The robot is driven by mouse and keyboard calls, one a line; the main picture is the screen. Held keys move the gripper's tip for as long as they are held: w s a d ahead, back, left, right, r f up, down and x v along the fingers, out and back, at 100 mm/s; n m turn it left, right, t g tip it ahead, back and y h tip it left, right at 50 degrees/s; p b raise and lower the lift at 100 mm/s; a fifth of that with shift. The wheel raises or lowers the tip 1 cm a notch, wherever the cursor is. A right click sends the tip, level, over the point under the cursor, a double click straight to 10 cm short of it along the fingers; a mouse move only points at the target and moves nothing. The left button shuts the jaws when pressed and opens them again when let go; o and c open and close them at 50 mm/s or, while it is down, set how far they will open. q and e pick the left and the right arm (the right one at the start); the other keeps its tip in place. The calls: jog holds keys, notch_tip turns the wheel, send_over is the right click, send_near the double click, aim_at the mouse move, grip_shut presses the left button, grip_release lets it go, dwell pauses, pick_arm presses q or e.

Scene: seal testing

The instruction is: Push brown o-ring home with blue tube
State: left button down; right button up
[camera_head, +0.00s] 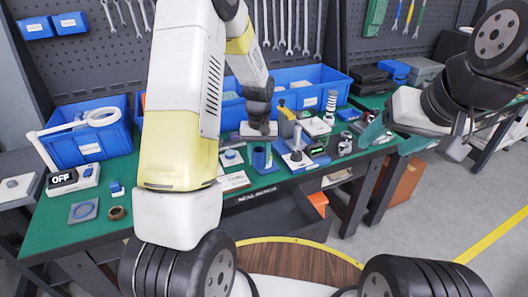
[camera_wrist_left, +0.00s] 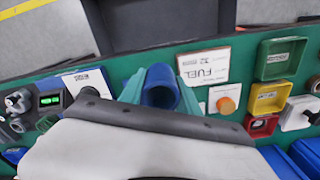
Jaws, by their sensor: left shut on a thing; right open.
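The blue tube (camera_head: 258,158) is upright below my left gripper (camera_head: 258,146) in the head view. To the right of the tube, a pale post (camera_head: 297,138) stands on a blue-grey base. My right gripper (camera_head: 372,131) is open and empty.
Blue bins (camera_head: 100,145) line the back. Small parts, labels and a green-lit display (camera_head: 317,150) crowd the bench right of the tube. Yellow (camera_wrist_left: 269,98), green and red trays show in the left wrist view.

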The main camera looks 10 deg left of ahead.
pick_arm(q)
jog(key=w+r+n, duration=0.1)
jog(key=w, duration=0.1)
jog(key=w+r+n, duration=0.1)
jog(key=w+n, duration=0.1)
jog(key=w, duration=0.1)
jog(key=w+d+r+n, duration=0.1)
jog(key=w, duration=0.2)
jog(key=shift+w+r+n, duration=0.15)
jog(key=shift+r+n, duration=0.15)
jog(key=shift+f, duration=2)
jog(key=shift+f, duration=1.15)
jog(key=shift+r, duration=0.1)
jog(key=shift+r, duration=2.6)
